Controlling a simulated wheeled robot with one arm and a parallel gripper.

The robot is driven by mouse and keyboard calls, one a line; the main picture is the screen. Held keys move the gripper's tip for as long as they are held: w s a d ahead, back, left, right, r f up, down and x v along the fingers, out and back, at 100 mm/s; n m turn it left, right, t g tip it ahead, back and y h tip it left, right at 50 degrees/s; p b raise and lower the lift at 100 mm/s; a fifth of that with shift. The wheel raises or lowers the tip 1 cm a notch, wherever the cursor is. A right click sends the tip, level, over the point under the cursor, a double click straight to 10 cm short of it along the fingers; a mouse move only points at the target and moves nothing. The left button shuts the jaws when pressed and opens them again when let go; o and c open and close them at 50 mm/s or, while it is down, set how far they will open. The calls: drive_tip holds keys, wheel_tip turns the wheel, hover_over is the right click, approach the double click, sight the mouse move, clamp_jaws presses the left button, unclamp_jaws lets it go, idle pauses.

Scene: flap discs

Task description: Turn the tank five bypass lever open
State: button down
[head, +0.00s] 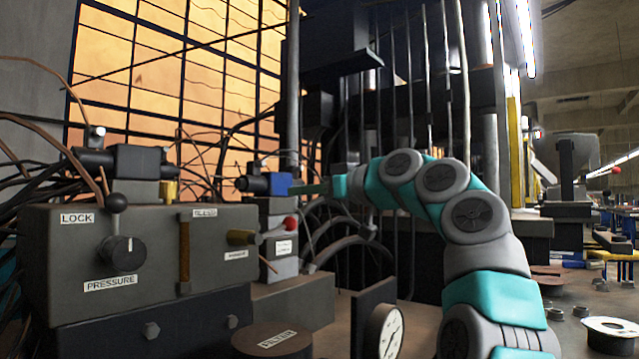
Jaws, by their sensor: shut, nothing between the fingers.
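My arm reaches in from the lower right. My gripper (336,187) is small at its far end, pointing left and shut, with nothing seen between the fingers. A thin dark green bar (308,189) runs from it to a blue block with a black end (279,184); I cannot tell whether the bar is a lever or my fingers. No label reads tank five or bypass, so I cannot tell which lever is that one. A lever with a red ball (290,223) stands below the gripper, apart from it. A lever with a black ball (117,203) stands by the LOCK label.
A grey control box (60,265) with LOCK and PRESSURE labels fills the left. A round gauge (384,333) and a labelled round lid (272,341) are in front. Hoses and cables crowd behind the blue block.

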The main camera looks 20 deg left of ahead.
sight(276, 231)
drive_tip(key=f+b, duration=0.1)
drive_tip(key=f, duration=0.1)
drive_tip(key=f+b, duration=0.1)
drive_tip(key=shift+w+a+f, duration=0.1)
drive_tip(key=shift+w+f, duration=0.1)
drive_tip(key=shift+f, duration=0.15)
drive_tip(key=f+m, duration=0.1)
drive_tip(key=w+f+m, duration=0.1)
drive_tip(key=m, duration=0.1)
drive_tip(key=shift+f, duration=0.25)
drive_tip(key=shift+d, duration=0.2)
